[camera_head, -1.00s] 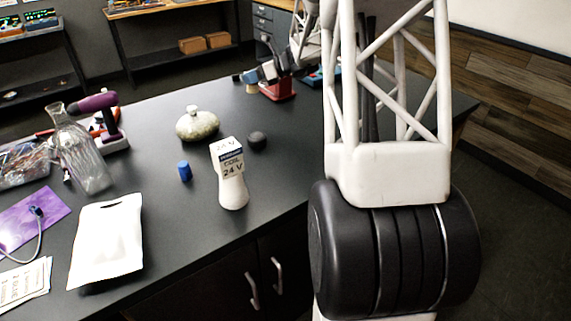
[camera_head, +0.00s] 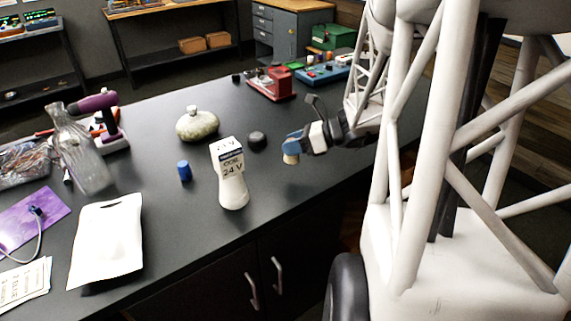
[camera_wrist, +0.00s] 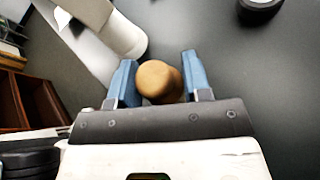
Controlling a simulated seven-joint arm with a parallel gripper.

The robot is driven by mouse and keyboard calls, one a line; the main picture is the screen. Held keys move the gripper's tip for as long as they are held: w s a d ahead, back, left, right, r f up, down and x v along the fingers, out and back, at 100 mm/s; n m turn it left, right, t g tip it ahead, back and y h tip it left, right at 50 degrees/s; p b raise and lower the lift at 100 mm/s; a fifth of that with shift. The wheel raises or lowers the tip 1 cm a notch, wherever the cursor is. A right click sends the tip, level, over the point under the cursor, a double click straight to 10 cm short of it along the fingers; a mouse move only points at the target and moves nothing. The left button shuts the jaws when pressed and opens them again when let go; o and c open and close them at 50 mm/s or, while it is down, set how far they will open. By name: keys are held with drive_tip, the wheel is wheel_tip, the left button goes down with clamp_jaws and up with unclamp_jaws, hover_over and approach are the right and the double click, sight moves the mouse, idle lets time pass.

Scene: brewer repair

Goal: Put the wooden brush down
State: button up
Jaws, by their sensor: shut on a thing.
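The wooden brush (camera_wrist: 158,82) shows in the wrist view as a round tan wooden end between the two blue fingertips. My gripper (camera_wrist: 160,80) is shut on it. In the head view my gripper (camera_head: 293,145) is over the dark bench near its front edge, right of the white 24 V bottle. A pale tan part of the brush (camera_head: 290,158) shows below the blue fingertips. The rest of the brush is hidden, and I cannot tell whether it touches the bench top.
The white bottle with its 24 V box (camera_head: 232,185) stands left of my gripper. A red holder (camera_head: 271,83) stands behind. Bare bench top (camera_head: 285,200) lies in front.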

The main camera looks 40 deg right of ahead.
drive_tip(key=s+a+f, duration=0.2)
drive_tip(key=s+a, duration=0.2)
drive_tip(key=s, duration=0.4)
drive_tip(key=w+d, duration=0.2)
drive_tip(key=w, duration=0.3)
drive_tip(key=w+d+f, duration=0.1)
drive_tip(key=w+d, duration=0.1)
drive_tip(key=w, duration=0.2)
drive_tip(key=w+d, duration=0.2)
drive_tip(key=w, duration=0.3)
drive_tip(key=shift+w+d+f, duration=0.25)
drive_tip(key=shift+w+f, duration=0.05)
drive_tip(key=shift+f, duration=0.1)
drive_tip(key=shift+f, duration=1.7)
drive_tip(key=shift+f, duration=0.1)
drive_tip(key=o, duration=0.9)
drive_tip(key=shift+o, duration=0.2)
